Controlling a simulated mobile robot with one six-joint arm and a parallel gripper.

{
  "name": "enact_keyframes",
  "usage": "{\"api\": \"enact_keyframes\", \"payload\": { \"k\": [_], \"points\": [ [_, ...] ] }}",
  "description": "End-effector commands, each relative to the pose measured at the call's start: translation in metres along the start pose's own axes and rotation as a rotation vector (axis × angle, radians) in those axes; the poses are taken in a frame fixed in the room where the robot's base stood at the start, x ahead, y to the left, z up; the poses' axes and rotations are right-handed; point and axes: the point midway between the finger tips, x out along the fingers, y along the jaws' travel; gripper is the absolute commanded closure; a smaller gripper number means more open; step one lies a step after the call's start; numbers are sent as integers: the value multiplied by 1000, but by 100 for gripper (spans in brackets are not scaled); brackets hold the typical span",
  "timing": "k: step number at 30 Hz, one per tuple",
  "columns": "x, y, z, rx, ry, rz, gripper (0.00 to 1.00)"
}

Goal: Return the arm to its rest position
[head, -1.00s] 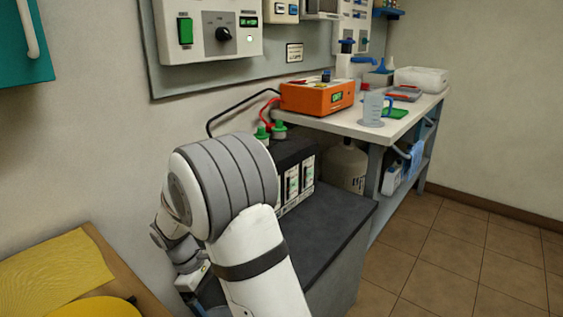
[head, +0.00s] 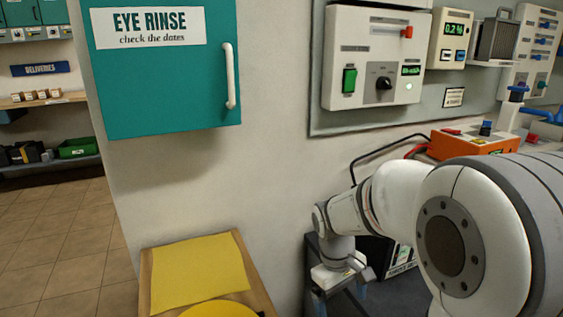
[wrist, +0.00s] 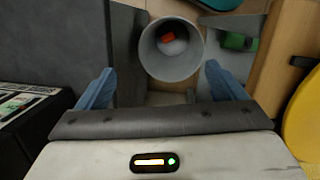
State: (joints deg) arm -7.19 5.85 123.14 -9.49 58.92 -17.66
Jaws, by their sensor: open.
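My white and grey arm (head: 390,200) fills the lower right of the head view. Its wrist end hangs by the left edge of the dark bench (head: 405,295), and the fingertips are not clear there. In the wrist view my gripper (wrist: 160,88) is open, its two blue fingers wide apart with nothing between them. A grey round bin (wrist: 147,58) lies beyond the fingers, lower down, with a red item and a pale item inside. A black battery case (wrist: 25,115) is to the left of the fingers, apart from them.
A wooden stand (head: 146,285) with a yellow cloth (head: 200,268) and a yellow round object (head: 215,309) is left of my wrist. A teal eye rinse cabinet (head: 160,90) hangs above it. An orange device (head: 460,143) sits behind my arm. Open floor (head: 60,250) lies far left.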

Motion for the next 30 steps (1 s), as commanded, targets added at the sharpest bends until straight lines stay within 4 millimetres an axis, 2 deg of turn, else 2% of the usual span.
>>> {"api": "enact_keyframes", "payload": {
  "k": [1, 3, 12, 18, 24, 30],
  "points": [
    [-34, 1, 15, 35, 27, 0, 10],
    [-57, -1, 30, 84, 59, -4, 10],
    [-151, -9, 91, 292, 200, -24, 10],
    [-203, -17, 128, 423, 289, -42, 10],
    [-230, -24, 150, 512, 350, -57, 10],
    [-234, -26, 156, 539, 367, -63, 10]
  ]
}}
